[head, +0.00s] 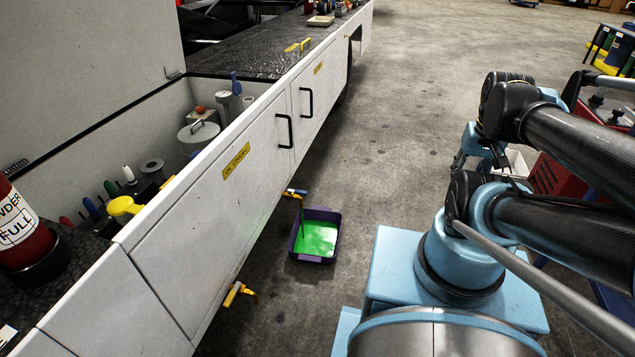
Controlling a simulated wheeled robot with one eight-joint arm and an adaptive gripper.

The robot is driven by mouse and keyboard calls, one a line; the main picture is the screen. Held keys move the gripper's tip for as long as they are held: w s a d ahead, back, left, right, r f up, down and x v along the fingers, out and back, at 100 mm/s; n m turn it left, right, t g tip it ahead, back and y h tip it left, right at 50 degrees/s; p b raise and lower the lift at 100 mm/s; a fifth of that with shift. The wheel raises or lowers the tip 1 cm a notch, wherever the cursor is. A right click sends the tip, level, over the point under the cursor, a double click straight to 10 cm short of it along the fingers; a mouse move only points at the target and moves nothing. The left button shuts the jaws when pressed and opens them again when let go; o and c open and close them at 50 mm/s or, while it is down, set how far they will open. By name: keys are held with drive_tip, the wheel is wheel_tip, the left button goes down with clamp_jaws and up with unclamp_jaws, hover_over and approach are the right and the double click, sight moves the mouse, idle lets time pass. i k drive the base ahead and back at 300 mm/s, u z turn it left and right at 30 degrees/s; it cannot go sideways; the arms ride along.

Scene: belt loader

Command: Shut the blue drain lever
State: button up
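The blue drain lever (296,191) is a small blue and yellow fitting low on the side of the white belt loader, in the middle of the head view. A thin dark spout or stream hangs below it, over a purple tray (295,242) holding bright green liquid. I cannot tell the lever's exact angle at this size. The end of my arm, with my gripper (480,158), is to the right of the lever and well apart from it. It is partly hidden by my arm, and its fingers are not clear.
A yellow valve handle (238,293) sticks out lower on the loader's side, nearer to me. Black door handles (285,131) stand out from the white panels. A red cabinet (556,170) is at the right. The concrete floor (400,110) between loader and cabinet is mostly clear.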

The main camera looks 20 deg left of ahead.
sight(298, 192)
drive_tip(key=u, duration=0.3)
drive_tip(key=k, duration=1.25)
drive_tip(key=z, duration=0.3)
drive_tip(key=i, duration=1)
drive_tip(key=u, duration=1.3)
